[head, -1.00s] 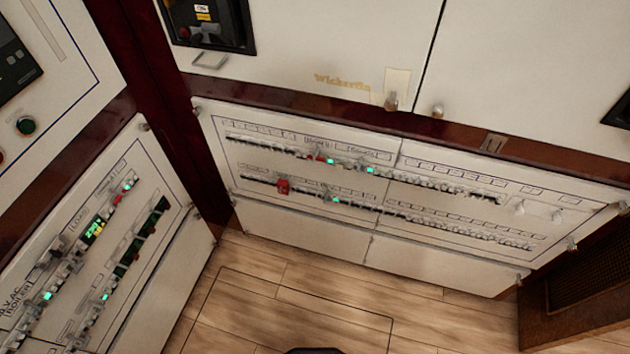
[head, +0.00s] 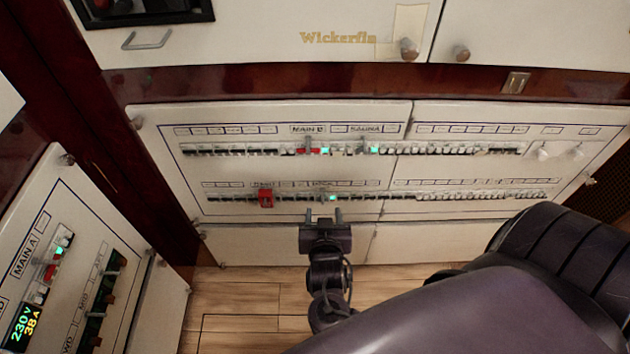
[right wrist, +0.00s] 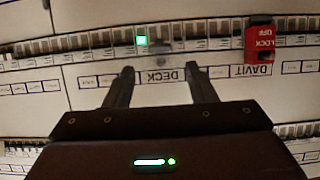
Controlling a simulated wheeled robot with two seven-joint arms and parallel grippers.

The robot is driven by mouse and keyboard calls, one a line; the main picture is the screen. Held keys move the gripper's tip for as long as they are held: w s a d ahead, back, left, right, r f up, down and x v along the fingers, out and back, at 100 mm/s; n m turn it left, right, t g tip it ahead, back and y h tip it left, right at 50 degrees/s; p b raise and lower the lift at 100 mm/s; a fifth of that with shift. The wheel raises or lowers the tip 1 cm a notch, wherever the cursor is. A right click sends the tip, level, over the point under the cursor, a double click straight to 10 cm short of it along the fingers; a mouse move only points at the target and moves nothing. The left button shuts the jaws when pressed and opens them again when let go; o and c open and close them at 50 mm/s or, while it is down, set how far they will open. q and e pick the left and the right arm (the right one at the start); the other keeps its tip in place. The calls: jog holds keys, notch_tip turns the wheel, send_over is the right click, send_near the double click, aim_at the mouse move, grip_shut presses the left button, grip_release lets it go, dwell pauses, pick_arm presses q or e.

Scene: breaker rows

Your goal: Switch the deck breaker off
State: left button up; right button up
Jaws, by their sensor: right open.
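The deck breaker (right wrist: 162,45) sits in the lower row of the far panel, by the label DECK (right wrist: 165,76), which appears upside down in the right wrist view. A green lamp (right wrist: 142,40) glows beside it, and also shows in the head view (head: 332,197). My right gripper (head: 323,215) is open and empty just below this part of the row. In the right wrist view its fingertips (right wrist: 159,70) straddle the DECK label, apart from the breaker. The exact lever position is too small to tell. My left gripper is not in view.
A red lock-off block (right wrist: 260,45) sits on the davit breaker close by; it shows in the head view too (head: 265,198). An upper breaker row (head: 250,150) runs above. Another breaker panel (head: 75,265) stands at the left. Wooden floor (head: 240,295) lies below.

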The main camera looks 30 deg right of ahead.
aim_at(323, 203)
jog(key=x, duration=0.5)
jog(key=shift+d+f+b, duration=0.1)
jog(key=shift+b, duration=0.3)
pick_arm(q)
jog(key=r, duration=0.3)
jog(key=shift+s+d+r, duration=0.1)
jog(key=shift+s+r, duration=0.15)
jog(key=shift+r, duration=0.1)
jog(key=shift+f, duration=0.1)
pick_arm(e)
jog(key=c, duration=1)
